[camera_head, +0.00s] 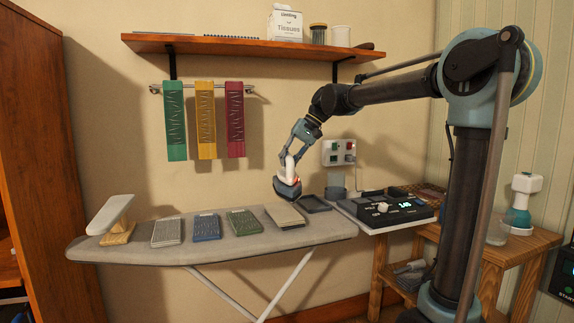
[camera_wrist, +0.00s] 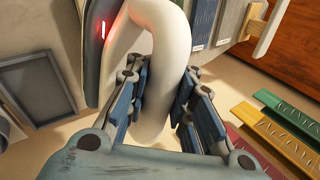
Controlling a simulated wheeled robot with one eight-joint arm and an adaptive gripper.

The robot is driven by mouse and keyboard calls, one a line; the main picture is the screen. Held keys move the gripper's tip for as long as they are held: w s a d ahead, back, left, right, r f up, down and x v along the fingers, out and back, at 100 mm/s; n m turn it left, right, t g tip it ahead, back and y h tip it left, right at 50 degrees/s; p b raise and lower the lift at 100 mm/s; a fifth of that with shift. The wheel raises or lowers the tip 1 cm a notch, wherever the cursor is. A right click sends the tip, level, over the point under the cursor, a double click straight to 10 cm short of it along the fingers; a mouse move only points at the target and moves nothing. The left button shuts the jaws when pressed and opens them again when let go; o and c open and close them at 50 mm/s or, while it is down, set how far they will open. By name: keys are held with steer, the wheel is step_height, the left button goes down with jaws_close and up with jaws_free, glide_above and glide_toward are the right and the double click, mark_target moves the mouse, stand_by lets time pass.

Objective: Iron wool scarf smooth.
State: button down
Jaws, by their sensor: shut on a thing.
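My gripper (camera_head: 288,158) is shut on the white handle of a small iron (camera_head: 287,188). In the wrist view, the fingers (camera_wrist: 158,105) stand on either side of the curved handle (camera_wrist: 150,125), and a red light glows on the iron's body. The iron hangs tilted above the right part of the ironing board (camera_head: 190,250). Below it lies a beige cloth (camera_head: 285,216). Left of that lie flat green (camera_head: 243,222), blue (camera_head: 206,227) and grey (camera_head: 167,232) pieces with wrinkle-like marks. I cannot tell which is wool.
Green (camera_head: 175,120), yellow (camera_head: 206,120) and crimson (camera_head: 235,120) scarves hang on a wall rail. A white sleeve board (camera_head: 110,214) stands at the board's left end. A dark tray (camera_head: 314,203) lies at the right.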

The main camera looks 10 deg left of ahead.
mark_target(284, 181)
steer(key=shift+s+a, duration=0.25)
steer(key=shift+a, duration=0.15)
steer(key=shift+f, duration=2.95)
steer(key=shift+f, duration=0.7)
stand_by(0.4)
steer(key=shift+r, duration=0.1)
stand_by(0.6)
steer(key=shift+r, duration=2.9)
steer(key=shift+s, duration=0.1)
